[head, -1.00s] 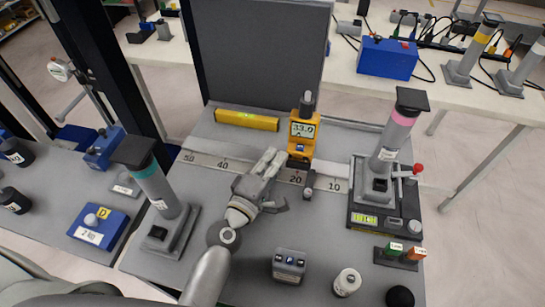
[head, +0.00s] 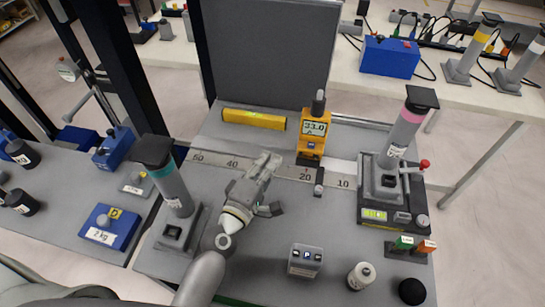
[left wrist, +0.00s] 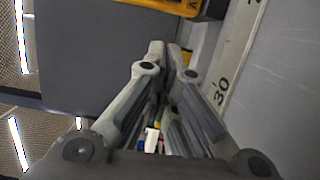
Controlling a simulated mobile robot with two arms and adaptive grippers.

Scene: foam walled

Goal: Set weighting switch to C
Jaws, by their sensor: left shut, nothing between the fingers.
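A yellow meter (head: 313,130) with a lit display stands upright at the back middle of the bench, behind the ruler rail. A dark area with a small blue spot lies below its display. No weighting switch or its letters can be made out. My left gripper (head: 268,160) is shut and empty, left of the meter and apart from it, over the bench near the rail. In the left wrist view its fingers (left wrist: 168,50) meet at the tips. My right gripper is not in view.
A yellow bar (head: 254,119) lies behind the ruler rail (head: 233,165). A small grey box marked P (head: 305,261) and a white bottle (head: 361,276) stand in front. A pink-banded column device (head: 393,180) is at right, a teal-banded one (head: 177,195) at left.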

